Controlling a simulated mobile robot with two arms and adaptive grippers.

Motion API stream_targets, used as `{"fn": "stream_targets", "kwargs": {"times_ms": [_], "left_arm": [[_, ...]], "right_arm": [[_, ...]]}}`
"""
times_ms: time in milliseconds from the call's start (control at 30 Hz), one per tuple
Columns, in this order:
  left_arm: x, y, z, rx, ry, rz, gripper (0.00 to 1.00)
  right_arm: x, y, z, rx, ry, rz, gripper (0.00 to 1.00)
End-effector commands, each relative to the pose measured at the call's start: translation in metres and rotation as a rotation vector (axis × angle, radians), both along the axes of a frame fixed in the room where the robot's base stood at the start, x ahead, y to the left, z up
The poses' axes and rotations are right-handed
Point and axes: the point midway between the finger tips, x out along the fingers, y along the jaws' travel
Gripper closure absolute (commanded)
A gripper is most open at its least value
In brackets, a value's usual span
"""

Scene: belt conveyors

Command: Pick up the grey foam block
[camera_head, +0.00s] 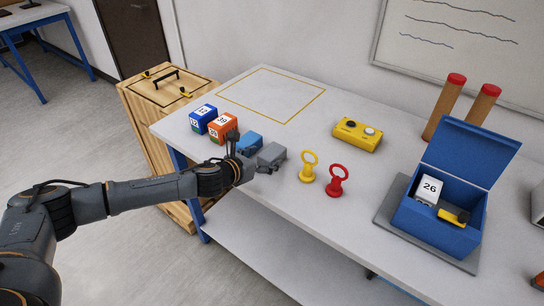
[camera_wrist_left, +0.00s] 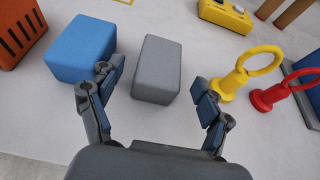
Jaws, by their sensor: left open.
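The grey foam block (camera_head: 271,154) lies on the white table near its front edge, just right of a blue block (camera_head: 250,143). In the left wrist view the grey block (camera_wrist_left: 157,69) sits ahead of my left gripper (camera_wrist_left: 153,98), between the lines of its two fingers. My left gripper (camera_head: 250,157) is open and empty, low over the table's front edge. In the wrist view its left finger is close to the blue block (camera_wrist_left: 81,48); I cannot tell whether they touch. My right gripper is not in view.
A yellow ring-handled peg (camera_head: 308,167) and a red one (camera_head: 337,181) stand right of the grey block. Orange (camera_head: 223,127) and blue numbered cubes (camera_head: 203,120) stand left. A yellow button box (camera_head: 357,134) and open blue box (camera_head: 438,229) are further right. The yellow-outlined area (camera_head: 272,94) is clear.

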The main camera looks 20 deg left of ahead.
Motion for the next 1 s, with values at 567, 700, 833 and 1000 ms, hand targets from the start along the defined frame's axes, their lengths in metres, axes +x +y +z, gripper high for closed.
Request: {"fn": "stream_targets", "kwargs": {"times_ms": [567, 700, 833, 1000], "left_arm": [[0.04, -0.014, -0.017, 0.0, -0.001, 0.0, 0.22], [0.04, -0.014, -0.017, -0.001, -0.001, 0.001, 0.36], [0.04, -0.014, -0.017, -0.001, -0.001, 0.001, 0.62], [0.04, -0.014, -0.017, -0.001, 0.0, 0.001, 0.71]], "right_arm": [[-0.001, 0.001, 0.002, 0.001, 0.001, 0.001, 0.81], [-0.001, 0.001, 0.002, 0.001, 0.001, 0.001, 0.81], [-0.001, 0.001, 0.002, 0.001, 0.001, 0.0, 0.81], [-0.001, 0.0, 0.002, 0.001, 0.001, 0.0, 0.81]]}}
